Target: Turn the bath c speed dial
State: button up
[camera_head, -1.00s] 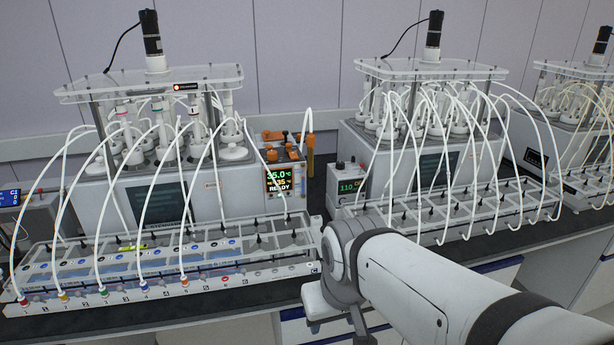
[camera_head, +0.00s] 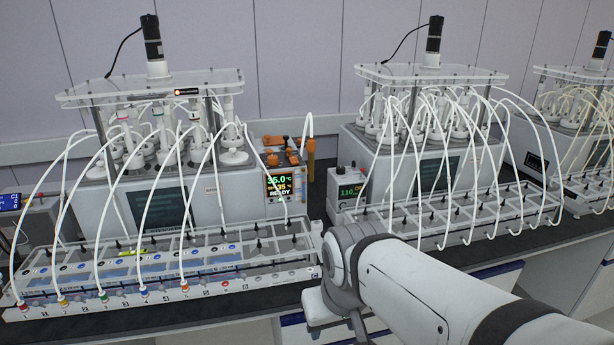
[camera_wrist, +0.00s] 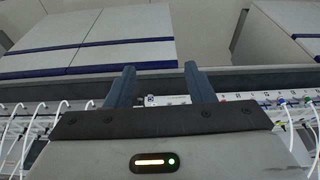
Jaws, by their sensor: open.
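A small white box with a green reading of 110 (camera_head: 347,189) stands left of the middle bath (camera_head: 425,170). Small dark knobs show on it, too small to make out well. The left bath (camera_head: 152,200) has an orange-knobbed controller (camera_head: 286,188) reading 35.0 and READY. In the head view my arm hides the fingers. The wrist view shows no dial between them.
Tube racks stand in front of the left bath (camera_head: 250,279) and the middle bath (camera_head: 447,236), with white tubes arching over them. Another bath (camera_head: 579,140) stands at the far right. The dark bench edge (camera_head: 530,240) runs along the front, above white cabinets (camera_wrist: 120,35) with blue stripes.

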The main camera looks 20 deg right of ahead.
aim_at(340, 170)
jog(key=u, duration=1.2)
jog(key=k, duration=1.2)
jog(key=z, duration=1.2)
jog(key=i, duration=1.65)
jog(key=z, duration=0.05)
